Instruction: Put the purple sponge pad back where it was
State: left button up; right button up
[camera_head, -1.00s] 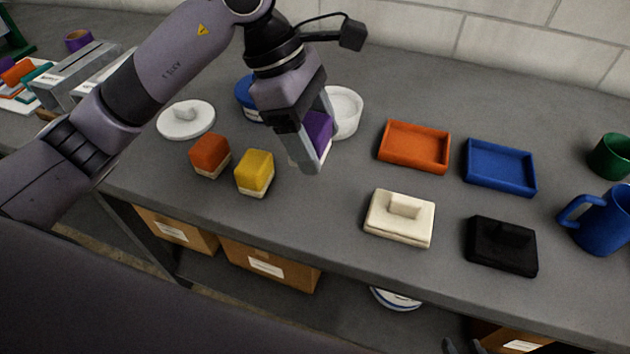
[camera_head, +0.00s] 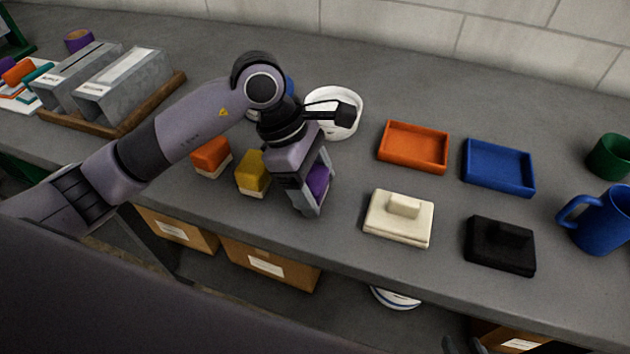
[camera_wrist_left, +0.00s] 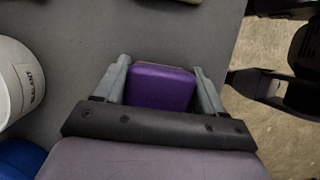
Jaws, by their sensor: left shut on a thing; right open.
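The purple sponge pad (camera_head: 319,182) is between the fingers of my left gripper (camera_head: 314,198), which is shut on it. It also shows in the left wrist view (camera_wrist_left: 160,87), with a finger on each side. In the head view, the pad is partly hidden by the gripper and is low over the counter, right of the yellow sponge (camera_head: 251,172). I cannot tell whether it touches the counter. The orange sponge (camera_head: 211,157) stands left of the yellow one. My right gripper (camera_head: 463,346) barely shows at the bottom edge, open and apart from the pad.
A white tub (camera_head: 347,128) stands behind my left gripper. Right of it are an orange tray (camera_head: 413,147), a blue tray (camera_head: 499,166), a cream block (camera_head: 398,220) and a black block (camera_head: 500,245). A blue mug (camera_head: 603,220) stands far right. The counter's front edge (camera_head: 330,261) is near.

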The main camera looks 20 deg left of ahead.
pick_arm(q)
jog(key=shift+f, duration=0.2)
jog(key=o, duration=1)
jog(key=shift+r, duration=0.1)
jog(key=shift+r, duration=0.2)
jog(key=b+v, duration=0.1)
jog(key=v, duration=1.1)
